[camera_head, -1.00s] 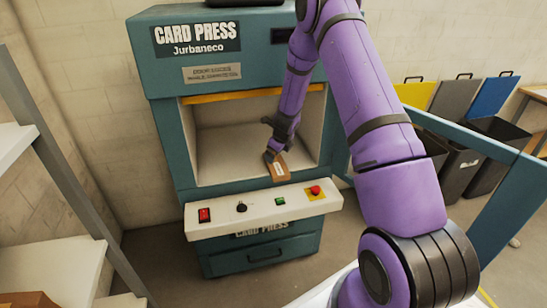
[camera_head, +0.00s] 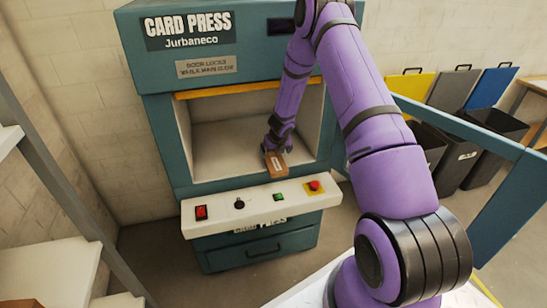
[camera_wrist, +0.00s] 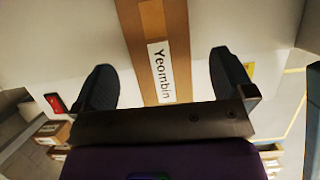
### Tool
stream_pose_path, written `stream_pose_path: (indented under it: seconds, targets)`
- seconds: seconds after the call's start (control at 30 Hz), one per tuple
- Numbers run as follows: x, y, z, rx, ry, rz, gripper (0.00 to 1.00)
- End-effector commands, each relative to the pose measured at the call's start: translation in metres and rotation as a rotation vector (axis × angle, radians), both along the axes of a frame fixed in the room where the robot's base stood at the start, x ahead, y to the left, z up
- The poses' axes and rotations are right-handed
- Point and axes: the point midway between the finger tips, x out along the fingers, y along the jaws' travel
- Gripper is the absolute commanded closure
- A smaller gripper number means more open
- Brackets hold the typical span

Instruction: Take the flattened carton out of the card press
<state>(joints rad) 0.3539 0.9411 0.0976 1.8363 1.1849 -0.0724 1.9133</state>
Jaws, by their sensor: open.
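The card press (camera_head: 155,110) is a teal cabinet with an open chamber and a white control ledge. The flattened carton (camera_head: 276,166) is a brown piece at the front right edge of the chamber, just behind the ledge. My gripper (camera_head: 272,149) is inside the opening, close to the carton. In the wrist view the carton (camera_wrist: 173,30) is a brown strip with a tape line and a white "Yeombin" label. It lies between the two spread fingers of my gripper (camera_wrist: 165,80), with gaps on both sides. The carton's far end is out of that view.
The ledge (camera_head: 260,209) carries a red switch (camera_head: 201,212), a black knob, a green button and a red stop button (camera_head: 314,186). The teal door (camera_head: 500,195) stands open at the right. Bins (camera_head: 490,130) with coloured lids stand beyond it. A shelf (camera_head: 60,270) is at the left.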

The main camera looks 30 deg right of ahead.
Motion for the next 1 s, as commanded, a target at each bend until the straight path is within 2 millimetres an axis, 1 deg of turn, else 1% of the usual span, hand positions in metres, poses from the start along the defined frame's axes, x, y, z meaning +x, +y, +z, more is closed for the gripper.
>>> stream_pose_path:
  seconds: [0.2, 0.33, 0.43, 0.67, 0.7, 0.77, 0.8, 0.9, 1.0]
  targets:
    - [0.009, 0.001, -0.027, 0.001, 0.001, 0.0, 0.0]
    - [0.015, -0.001, -0.04, 0.0, 0.0, 0.001, 0.0]
    - [0.017, -0.001, -0.045, 0.0, 0.0, 0.0, 0.0]
    - [0.018, -0.002, -0.046, 0.0, 0.0, 0.001, 0.0]
    - [0.018, -0.002, -0.046, 0.0, 0.0, 0.001, 0.05]
    - [0.018, -0.002, -0.046, 0.0, 0.0, 0.001, 0.18]
    - [0.018, -0.002, -0.046, 0.0, 0.0, 0.001, 0.28]
    - [0.017, -0.002, -0.046, 0.0, 0.0, 0.001, 0.48]
    - [0.018, -0.002, -0.046, 0.0, 0.0, 0.001, 0.48]
